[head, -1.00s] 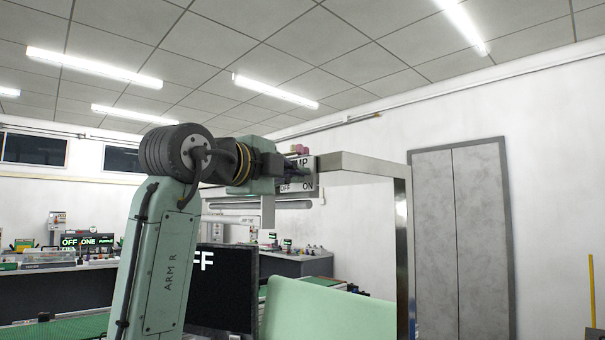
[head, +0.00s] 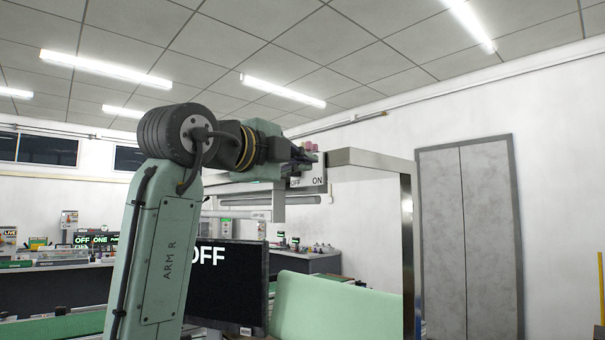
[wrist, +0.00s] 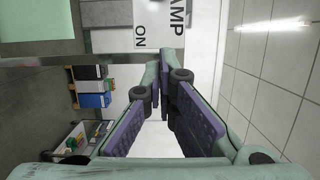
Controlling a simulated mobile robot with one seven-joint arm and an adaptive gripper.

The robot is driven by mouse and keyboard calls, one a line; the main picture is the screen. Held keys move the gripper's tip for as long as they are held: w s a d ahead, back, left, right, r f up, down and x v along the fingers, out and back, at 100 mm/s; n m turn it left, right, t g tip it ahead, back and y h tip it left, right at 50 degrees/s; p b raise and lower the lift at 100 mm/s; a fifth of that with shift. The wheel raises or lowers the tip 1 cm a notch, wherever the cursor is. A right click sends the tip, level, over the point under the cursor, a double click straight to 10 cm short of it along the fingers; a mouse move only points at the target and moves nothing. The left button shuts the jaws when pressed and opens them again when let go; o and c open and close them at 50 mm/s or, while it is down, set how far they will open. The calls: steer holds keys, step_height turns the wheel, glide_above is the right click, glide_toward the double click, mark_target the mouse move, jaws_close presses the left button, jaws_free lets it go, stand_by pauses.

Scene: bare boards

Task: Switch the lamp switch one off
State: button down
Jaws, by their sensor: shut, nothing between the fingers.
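The lamp switch panel (head: 312,173) is a pale box with "OFF" and "ON" lettering, hung by a metal frame. It also shows at the top of the wrist view (wrist: 119,38), turned sideways, with "AMP" and "ON" readable. A pinkish part (head: 308,146) shows at the panel's top. My gripper (head: 306,158) is in front of the panel's upper part, and my arm hides the panel's left side. In the wrist view my gripper (wrist: 158,70) is shut and empty, its tips close to the panel's lettered edge. The switch lever itself cannot be made out, nor whether I touch it.
A metal frame (head: 408,235) stands right of the panel. A dark screen (head: 228,285) reading "OFF" and a green board (head: 335,308) stand below. A grey double door (head: 468,235) is at the right wall. A shelf with binders (wrist: 92,88) shows in the wrist view.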

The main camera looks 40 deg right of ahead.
steer(key=v, duration=0.2)
steer(key=b+v, duration=0.1)
steer(key=v, duration=0.3)
steer(key=shift+w+f, duration=0.3)
steer(key=shift+w, duration=0.05)
steer(key=shift+s, duration=0.1)
